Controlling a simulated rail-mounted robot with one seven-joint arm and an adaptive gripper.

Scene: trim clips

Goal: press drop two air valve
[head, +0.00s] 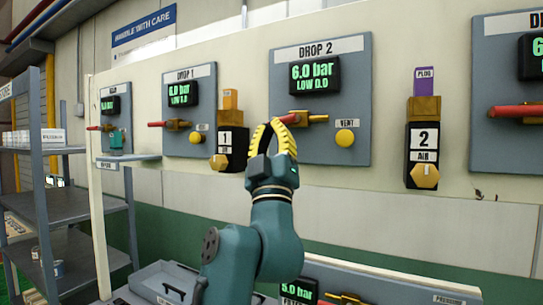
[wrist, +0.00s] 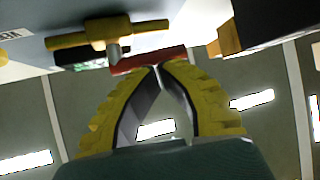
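The DROP 2 panel (head: 350,75) is grey and hangs on the cream wall. Its display (head: 315,75) reads 6.0 bar, LOW 0.0. Below the display is a brass valve (head: 314,119) with a red lever (head: 291,119) lying level and pointing left. My gripper (head: 274,123) is at the lever's left end, its yellow fingers pointing up. In the wrist view the fingertips (wrist: 158,67) meet just at the red lever (wrist: 150,61), with the brass valve (wrist: 105,34) beyond. The tips look closed together, with no lever between them; contact with it is unclear.
A block marked 1 AIR (head: 233,141) stands close left of my gripper. A block marked 2 AIR (head: 422,151) with a hex knob hangs to the right. A yellow VENT button (head: 345,137) is right of the lever. The DROP 1 panel (head: 190,75) is further left.

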